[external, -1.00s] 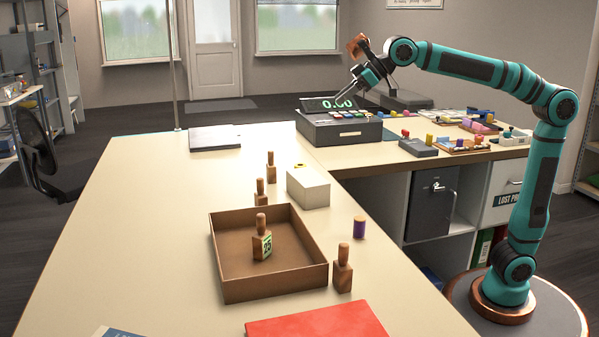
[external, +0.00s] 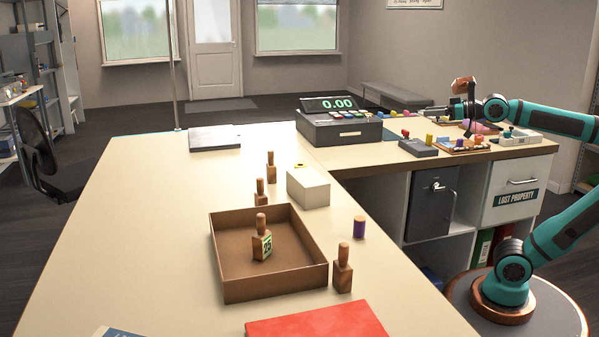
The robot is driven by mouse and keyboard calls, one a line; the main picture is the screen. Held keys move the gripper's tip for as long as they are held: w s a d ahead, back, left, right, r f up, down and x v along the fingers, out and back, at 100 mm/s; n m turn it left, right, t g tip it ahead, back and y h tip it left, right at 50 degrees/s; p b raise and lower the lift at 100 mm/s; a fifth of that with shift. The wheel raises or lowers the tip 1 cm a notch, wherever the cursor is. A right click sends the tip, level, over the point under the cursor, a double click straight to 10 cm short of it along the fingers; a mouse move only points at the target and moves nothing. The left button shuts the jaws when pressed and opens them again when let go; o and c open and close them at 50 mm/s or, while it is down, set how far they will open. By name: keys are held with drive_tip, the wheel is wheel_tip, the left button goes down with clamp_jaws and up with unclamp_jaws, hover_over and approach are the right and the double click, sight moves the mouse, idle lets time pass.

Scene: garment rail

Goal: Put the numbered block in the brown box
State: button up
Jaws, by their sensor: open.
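The numbered block (external: 262,246) is a wooden block with a knob handle and a green-and-white number label. It stands upright inside the brown box (external: 275,284), an open shallow tray on the counter.
Similar knobbed wooden blocks stand outside the box, one (external: 343,268) at its right corner and two behind it. A cream box (external: 308,187), a purple cylinder (external: 359,228) and a red folder (external: 317,322) lie around. The cash register (external: 339,128) stands at the back.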

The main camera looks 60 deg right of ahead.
drive_tip(key=s+d+f+m+t+h, duration=0.1)
drive_tip(key=s+d+f, duration=0.2)
drive_tip(key=s, duration=0.3)
drive_tip(key=shift+d+f+h, duration=0.3)
drive_tip(key=shift+f, duration=0.55)
